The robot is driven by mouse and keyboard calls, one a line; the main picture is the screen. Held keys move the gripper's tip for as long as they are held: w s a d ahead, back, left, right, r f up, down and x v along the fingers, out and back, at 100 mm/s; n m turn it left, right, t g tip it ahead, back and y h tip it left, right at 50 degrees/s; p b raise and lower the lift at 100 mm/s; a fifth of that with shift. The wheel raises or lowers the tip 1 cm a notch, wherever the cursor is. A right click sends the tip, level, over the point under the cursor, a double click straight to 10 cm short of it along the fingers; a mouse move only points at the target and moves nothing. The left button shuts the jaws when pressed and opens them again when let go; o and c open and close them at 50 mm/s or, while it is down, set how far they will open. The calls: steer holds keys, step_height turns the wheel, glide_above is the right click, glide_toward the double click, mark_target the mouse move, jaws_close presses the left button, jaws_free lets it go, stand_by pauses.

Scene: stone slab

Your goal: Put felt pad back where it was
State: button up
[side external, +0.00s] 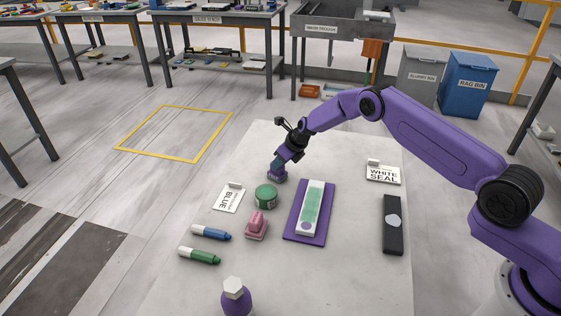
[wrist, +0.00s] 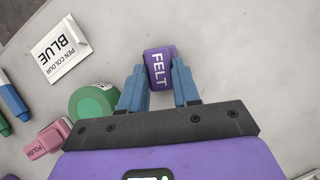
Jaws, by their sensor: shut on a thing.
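The felt pad (wrist: 158,68) is a small purple block with FELT in white letters. In the wrist view it sits between the two blue fingers of my gripper (wrist: 158,82), which is shut on it. In the side view my gripper (side external: 280,164) is at the far left part of the pale slab (side external: 350,150), pointing down. The pad (side external: 277,178) shows there as a small purple patch under the fingers, just behind the green tin (side external: 266,197). I cannot tell whether the pad touches the slab.
A BLUE card (side external: 229,198), pink block (side external: 257,224), blue pen (side external: 211,233) and green pen (side external: 200,255) lie left. A purple board (side external: 322,230) is central. A WHITE SEAL card (side external: 383,174) and black bar (side external: 393,235) lie right; a purple bottle (side external: 236,300) stands in front.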

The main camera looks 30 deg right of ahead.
steer(key=shift+f, duration=0.15)
steer(key=o, duration=1)
steer(key=shift+s+d+r, duration=0.1)
steer(key=shift+s+r, duration=0.05)
steer(key=shift+r, duration=0.4)
steer(key=v, duration=1.1)
steer(key=shift+s, duration=0.15)
